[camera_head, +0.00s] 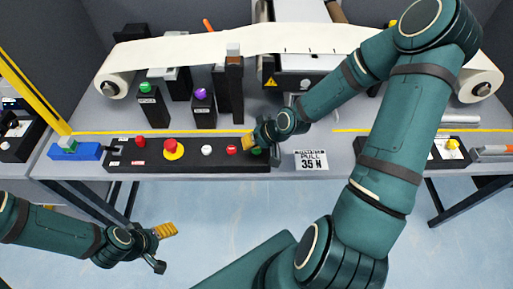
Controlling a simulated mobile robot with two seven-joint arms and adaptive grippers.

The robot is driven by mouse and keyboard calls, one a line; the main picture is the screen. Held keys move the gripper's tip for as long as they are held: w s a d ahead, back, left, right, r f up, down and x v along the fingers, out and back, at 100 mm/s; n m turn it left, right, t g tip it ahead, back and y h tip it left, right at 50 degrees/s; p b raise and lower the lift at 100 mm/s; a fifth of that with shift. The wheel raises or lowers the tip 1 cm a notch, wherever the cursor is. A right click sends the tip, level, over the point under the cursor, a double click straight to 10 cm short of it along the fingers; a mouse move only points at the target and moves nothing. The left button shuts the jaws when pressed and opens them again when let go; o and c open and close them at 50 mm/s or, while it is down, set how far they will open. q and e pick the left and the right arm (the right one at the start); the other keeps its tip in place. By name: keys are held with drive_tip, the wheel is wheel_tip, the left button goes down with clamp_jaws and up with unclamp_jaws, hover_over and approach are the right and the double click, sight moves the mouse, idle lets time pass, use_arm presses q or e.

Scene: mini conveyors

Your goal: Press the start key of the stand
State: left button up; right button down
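A black control box (190,164) lies along the front edge of the table. On it are a red button (139,142), a red mushroom button (170,146) on a yellow base, a white button (207,150) and another red button (231,149). A green button (256,151) at its right end is partly hidden by my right gripper. My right gripper (262,147) is over that end, its fingers apart with nothing seen between them; whether it touches the green button cannot be told. My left gripper (166,249) is open and empty, in front of the table.
Behind the box stand black posts with a green button (146,88) and a purple button (202,95). A white belt (200,45) runs across the back. A "PULL 35 N" label (311,159) lies right of the box. A blue block (88,151) sits at left.

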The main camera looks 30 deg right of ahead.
sight(252, 151)
drive_tip(key=shift+f+b, duration=0.35)
drive_tip(key=shift+f, duration=0.1)
idle(0.5)
drive_tip(key=shift+r, duration=0.15)
drive_tip(key=shift+r+p, duration=0.75)
drive_tip(key=shift+p, duration=0.2)
wheel_tip(252, 151, up, 5)
drive_tip(key=p, duration=0.4)
drive_tip(key=shift+p, duration=0.35)
idle(0.5)
